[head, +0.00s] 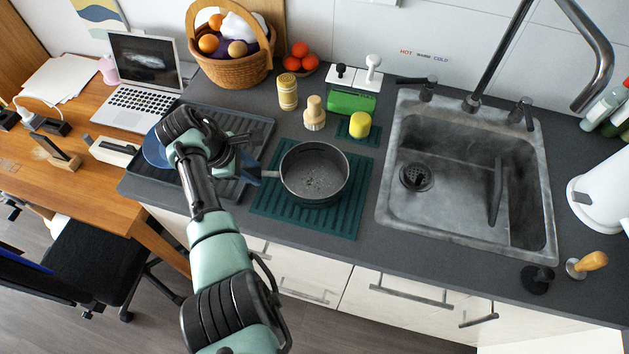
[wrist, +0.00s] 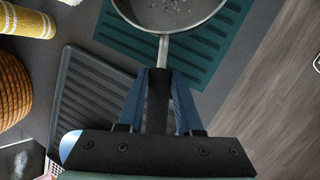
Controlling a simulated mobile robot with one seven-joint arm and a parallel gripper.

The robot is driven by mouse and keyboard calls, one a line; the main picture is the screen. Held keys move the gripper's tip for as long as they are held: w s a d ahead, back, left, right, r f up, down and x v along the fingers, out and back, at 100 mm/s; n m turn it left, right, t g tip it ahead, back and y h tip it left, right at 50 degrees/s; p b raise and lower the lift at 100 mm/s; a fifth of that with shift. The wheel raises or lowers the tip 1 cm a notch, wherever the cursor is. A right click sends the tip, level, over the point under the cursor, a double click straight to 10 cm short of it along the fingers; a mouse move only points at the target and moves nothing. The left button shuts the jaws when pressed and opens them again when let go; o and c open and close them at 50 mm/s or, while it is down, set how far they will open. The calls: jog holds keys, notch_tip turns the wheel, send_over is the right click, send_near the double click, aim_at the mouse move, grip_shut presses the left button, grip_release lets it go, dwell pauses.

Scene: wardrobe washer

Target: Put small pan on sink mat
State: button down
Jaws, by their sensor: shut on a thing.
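The small pan (head: 315,173) is dark grey with a metal handle pointing left, and it is over the teal ribbed sink mat (head: 345,215) left of the sink. The pan (wrist: 168,14) also shows at the top of the wrist view, over the mat (wrist: 210,55). My gripper (head: 262,173) is shut on the pan's handle. In the wrist view my gripper (wrist: 160,72) has its blue fingers on either side of the handle. The pan looks level. Whether its base fully rests on the mat cannot be told.
The sink (head: 460,180) is right of the mat. A black drying tray (head: 240,125) with a blue plate (head: 155,150) lies to the left. A yellow sponge (head: 360,124), a brush (head: 314,115) and a green box (head: 350,102) stand behind. The counter's front edge is close.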

jog(key=shift+f, duration=0.2)
jog(key=c, duration=0.5)
grip_release()
jog(key=shift+o, duration=0.6)
jog(key=shift+f, duration=0.15)
jog(key=shift+o, duration=1)
jog(key=b+v, duration=0.1)
jog(key=v, duration=1.2)
